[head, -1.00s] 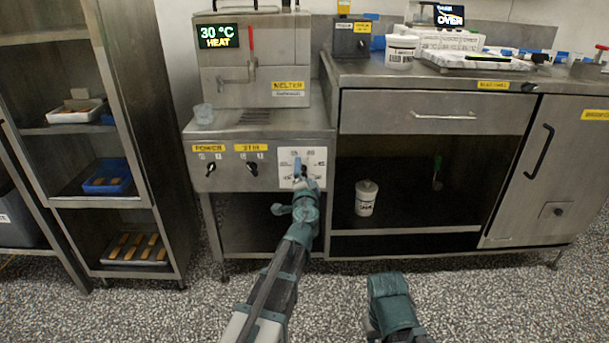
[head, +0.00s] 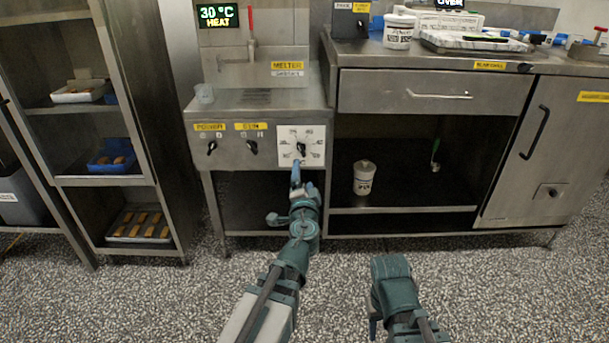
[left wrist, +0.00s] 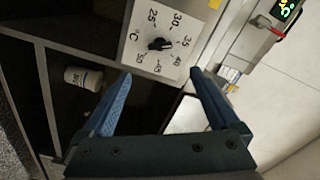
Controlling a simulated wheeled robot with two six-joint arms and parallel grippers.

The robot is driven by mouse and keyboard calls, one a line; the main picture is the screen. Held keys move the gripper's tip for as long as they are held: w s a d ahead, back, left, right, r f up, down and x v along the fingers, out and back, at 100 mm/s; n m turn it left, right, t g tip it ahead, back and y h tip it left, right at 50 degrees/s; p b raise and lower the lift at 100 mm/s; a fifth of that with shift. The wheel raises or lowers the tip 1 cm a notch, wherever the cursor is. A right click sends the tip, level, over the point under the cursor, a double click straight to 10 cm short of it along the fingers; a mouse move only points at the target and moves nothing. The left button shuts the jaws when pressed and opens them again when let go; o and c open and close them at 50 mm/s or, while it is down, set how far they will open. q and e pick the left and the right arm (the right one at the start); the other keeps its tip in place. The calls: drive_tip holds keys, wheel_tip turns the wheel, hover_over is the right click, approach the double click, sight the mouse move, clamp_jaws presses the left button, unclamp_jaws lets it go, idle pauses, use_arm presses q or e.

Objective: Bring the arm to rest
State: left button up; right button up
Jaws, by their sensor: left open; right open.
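My left gripper (head: 296,172) is in front of the melter, just below the white temperature dial (head: 314,146) with its black knob (head: 301,147). In the left wrist view its two blue fingers (left wrist: 160,73) stand wide apart with nothing between them. The dial plate (left wrist: 168,20) and knob (left wrist: 159,44) show beyond the fingertips, apart from them. My right gripper (head: 392,285) is low in the head view, right of the left arm, over the floor. Its fingers are mostly hidden and nothing shows held in it.
The melter (head: 255,105) reads 30 °C HEAT. Right of it stands a steel bench (head: 432,90) with an open shelf holding a white tub (head: 363,178). A rack (head: 150,130) with trays stands at left. Speckled floor (head: 480,290) is clear in front.

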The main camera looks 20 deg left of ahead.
use_arm(q)
drive_tip(key=s+d+f+n+g+y+p, duration=0.1)
drive_tip(key=s+f+n+g+p, duration=0.2)
drive_tip(key=s+n+g+p, duration=0.15)
drive_tip(key=s+d+f+n+g+p, duration=0.2)
drive_tip(key=s+f+n+g+p, duration=0.15)
drive_tip(key=s+g, duration=0.25)
drive_tip(key=s+d+f+m+g+h+p, duration=0.2)
drive_tip(key=s+d+g+h+p, duration=0.4)
drive_tip(key=s+d, duration=0.75)
wheel_tip(320, 180, up, 38)
drive_tip(key=s+a+g+y+p, duration=0.1)
drive_tip(key=p, duration=3.6)
drive_tip(key=shift+s+a+f, duration=0.25)
drive_tip(key=shift+s+a, duration=0.05)
drive_tip(key=shift+a, duration=0.05)
